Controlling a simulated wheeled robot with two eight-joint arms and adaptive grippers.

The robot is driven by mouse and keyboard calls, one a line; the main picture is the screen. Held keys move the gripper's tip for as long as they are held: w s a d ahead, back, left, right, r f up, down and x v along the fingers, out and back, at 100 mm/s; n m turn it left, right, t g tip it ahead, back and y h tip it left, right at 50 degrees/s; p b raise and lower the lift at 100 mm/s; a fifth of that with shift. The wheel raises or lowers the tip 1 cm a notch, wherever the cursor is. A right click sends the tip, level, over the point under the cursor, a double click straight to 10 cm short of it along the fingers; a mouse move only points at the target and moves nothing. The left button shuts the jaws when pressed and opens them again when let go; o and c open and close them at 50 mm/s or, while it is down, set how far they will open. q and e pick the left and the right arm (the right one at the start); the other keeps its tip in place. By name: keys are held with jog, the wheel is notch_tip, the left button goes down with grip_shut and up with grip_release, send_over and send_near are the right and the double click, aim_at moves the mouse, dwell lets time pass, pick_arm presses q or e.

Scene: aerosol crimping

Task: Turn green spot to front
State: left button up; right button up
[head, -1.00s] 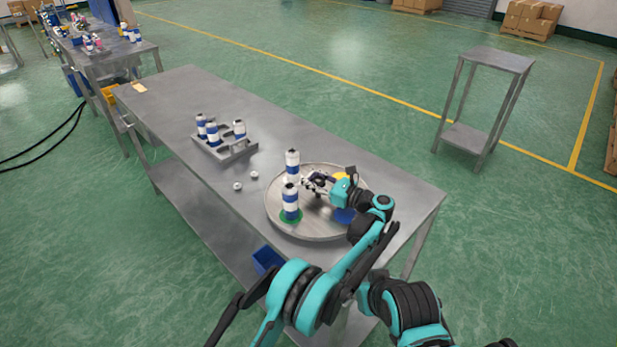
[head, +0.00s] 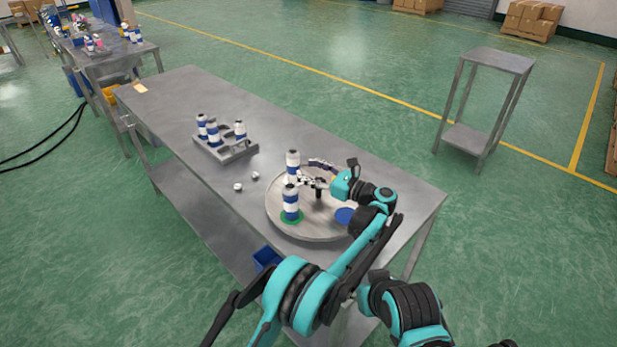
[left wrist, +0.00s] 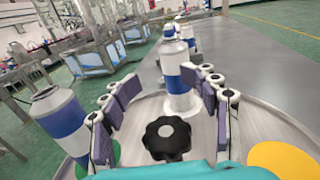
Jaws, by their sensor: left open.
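The round metal turntable (head: 320,232) sits at the near end of the table. Its green spot (head: 299,219) is at the left front, under a blue-and-white can (head: 291,203). The green spot also shows at the left of the left wrist view (left wrist: 112,152). A blue spot (head: 345,215) is at the turntable's right. A yellow spot (left wrist: 285,160) shows in the left wrist view. A second can (head: 293,165) stands at the far left of the turntable. My left gripper (head: 317,173) is open above the turntable, its fingers apart around the black central knob (left wrist: 167,138), with visible gaps.
A grey tray (head: 238,154) with several cans stands farther back on the table (head: 180,97). Two small white caps (head: 238,187) lie between tray and turntable. A small empty side table (head: 495,60) stands at the right. A blue bin (head: 265,258) is below the table.

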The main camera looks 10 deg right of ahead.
pick_arm(q)
notch_tip(320, 180, up, 7)
dwell(0.3)
jog(key=a+r+m+t+h, duration=0.4)
jog(key=r+m+t+h, duration=0.15)
jog(key=r+m, duration=0.65)
jog(key=a+r+m+t+h, duration=0.45)
jog(key=r+m+h, duration=0.25)
jog(key=r+m, duration=0.45)
jog(key=s+a+f+m+g, duration=0.5)
jog(key=s+a+f+m, duration=0.2)
jog(key=s+f, duration=0.4)
jog(key=s+a+f+m+g, duration=0.5)
jog(key=s+a+f+m, duration=0.2)
jog(key=s+f, duration=0.4)
jog(key=s+a+f+m+g, duration=0.5)
jog(key=s+f+m, duration=0.3)
jog(key=s, duration=0.8)
notch_tip(320, 180, down, 4)
jog(key=shift+s+a+r+h, duration=0.3)
jog(key=shift+a+h, duration=0.15)
jog(key=shift+a, duration=0.45)
